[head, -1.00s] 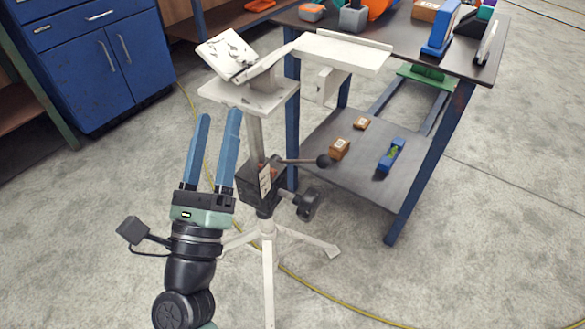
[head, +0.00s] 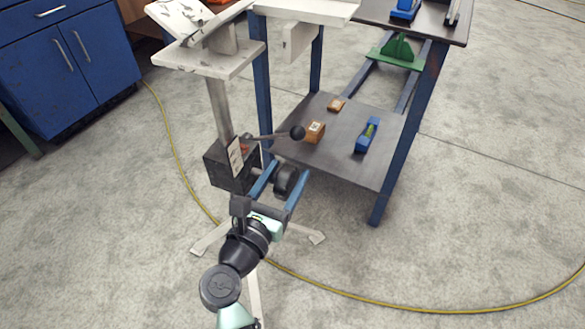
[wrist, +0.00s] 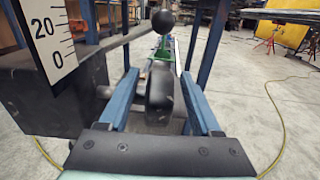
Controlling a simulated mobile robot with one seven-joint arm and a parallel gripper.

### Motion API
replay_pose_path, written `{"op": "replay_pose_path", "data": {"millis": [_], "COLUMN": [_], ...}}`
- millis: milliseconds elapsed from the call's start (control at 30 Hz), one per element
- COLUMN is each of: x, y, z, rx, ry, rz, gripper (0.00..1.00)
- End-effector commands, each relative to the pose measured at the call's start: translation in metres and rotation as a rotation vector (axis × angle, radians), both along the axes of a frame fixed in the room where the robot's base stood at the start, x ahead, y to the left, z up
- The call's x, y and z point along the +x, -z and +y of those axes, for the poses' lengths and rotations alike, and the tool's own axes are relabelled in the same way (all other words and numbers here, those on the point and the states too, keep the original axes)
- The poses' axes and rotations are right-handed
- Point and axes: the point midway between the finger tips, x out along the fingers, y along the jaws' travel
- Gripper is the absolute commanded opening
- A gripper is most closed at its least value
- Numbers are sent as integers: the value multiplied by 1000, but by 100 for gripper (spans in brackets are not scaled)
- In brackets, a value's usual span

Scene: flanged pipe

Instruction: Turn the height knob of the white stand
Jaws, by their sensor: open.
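The white stand (head: 221,108) rises at left of centre in the head view, with a dark clamp block (head: 222,168) on its column. The black height knob (head: 288,178) sticks out from the right side of the block. My gripper (head: 287,172) is open, with its blue fingers on either side of the knob. In the wrist view the knob (wrist: 159,96) stands between the two fingers (wrist: 156,95), and gaps show beside it. Whether either finger touches it I cannot tell. The block's scale label (wrist: 50,35) shows 20 and 0.
A lever with a black ball end (head: 297,132) reaches right from the block, above my gripper. The workbench (head: 390,205) stands behind, with small boxes on its lower shelf. A yellow cable (head: 400,308) crosses the floor.

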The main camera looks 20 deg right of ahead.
Motion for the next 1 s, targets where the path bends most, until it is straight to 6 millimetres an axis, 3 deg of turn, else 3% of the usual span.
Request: {"op": "replay_pose_path", "data": {"millis": [200,567,933,1000], "x": [18,22,22,22], "y": [1,0,0,0], "z": [-20,-24,-24,-24], "rx": [-1,-2,-2,-2], "ry": [1,0,0,0], "rz": [0,1,1,1], "gripper": [65,65,2,0]}}
